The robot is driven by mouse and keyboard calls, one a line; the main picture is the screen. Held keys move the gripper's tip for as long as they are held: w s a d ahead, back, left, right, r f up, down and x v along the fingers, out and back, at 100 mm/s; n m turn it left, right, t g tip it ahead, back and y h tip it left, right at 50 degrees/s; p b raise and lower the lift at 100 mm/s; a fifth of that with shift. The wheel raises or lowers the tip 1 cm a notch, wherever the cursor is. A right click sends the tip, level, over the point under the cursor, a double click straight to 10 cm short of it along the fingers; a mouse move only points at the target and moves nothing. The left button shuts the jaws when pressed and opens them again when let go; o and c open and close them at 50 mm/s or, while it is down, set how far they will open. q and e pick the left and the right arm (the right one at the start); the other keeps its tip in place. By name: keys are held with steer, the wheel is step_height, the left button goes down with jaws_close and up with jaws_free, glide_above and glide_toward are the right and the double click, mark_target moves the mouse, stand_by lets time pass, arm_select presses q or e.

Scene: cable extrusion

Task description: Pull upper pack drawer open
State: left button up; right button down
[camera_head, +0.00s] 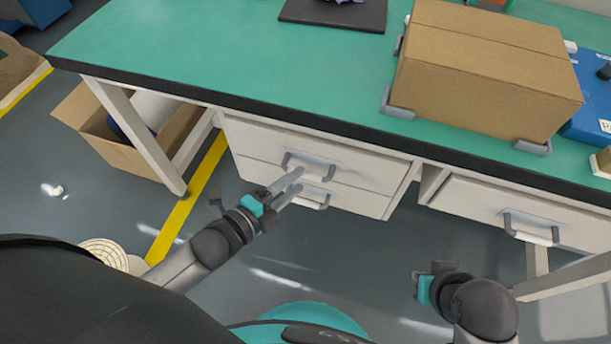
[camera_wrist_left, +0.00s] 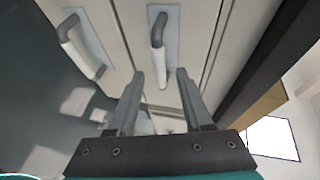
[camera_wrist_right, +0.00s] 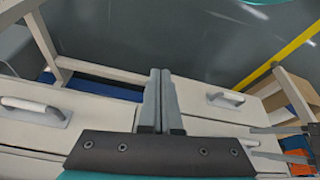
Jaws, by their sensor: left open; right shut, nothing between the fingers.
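The upper pack drawer (camera_head: 375,166) is the upper of two white drawers under the green table and looks shut. Its grey bar handle (camera_head: 310,163) also shows in the left wrist view (camera_wrist_left: 160,48), lined up between the fingertips. My left gripper (camera_head: 292,182) is open in front of this handle; I cannot tell whether the fingers reach around it. The lower drawer's handle (camera_head: 314,197) is partly behind the fingers. My right gripper (camera_wrist_right: 160,75) is shut and empty, away from the drawers; in the head view it is low at the right, its fingers hard to see.
Another drawer with a handle (camera_head: 531,230) is under the table's right part. A closed cardboard box (camera_head: 487,70) stands on the green tabletop (camera_head: 215,45). An open cardboard box (camera_head: 95,115) is on the floor by the left table leg. The floor before the drawers is clear.

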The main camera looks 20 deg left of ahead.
mark_target(305, 175)
arm_select(q)
steer(key=shift+b+x, duration=0.7)
steer(key=shift+x, duration=1.35)
arm_select(e)
steer(key=shift+w+a+r+t, duration=0.15)
steer(key=shift+r+t, duration=0.1)
steer(key=shift+r, duration=0.45)
steer(key=shift+w+a+r+t, duration=0.15)
steer(key=shift+r+t, duration=0.1)
steer(key=shift+r, duration=0.45)
arm_select(q)
steer(key=shift+c, duration=0.2)
arm_select(e)
steer(key=shift+s, duration=0.1)
arm_select(q)
jaws_close()
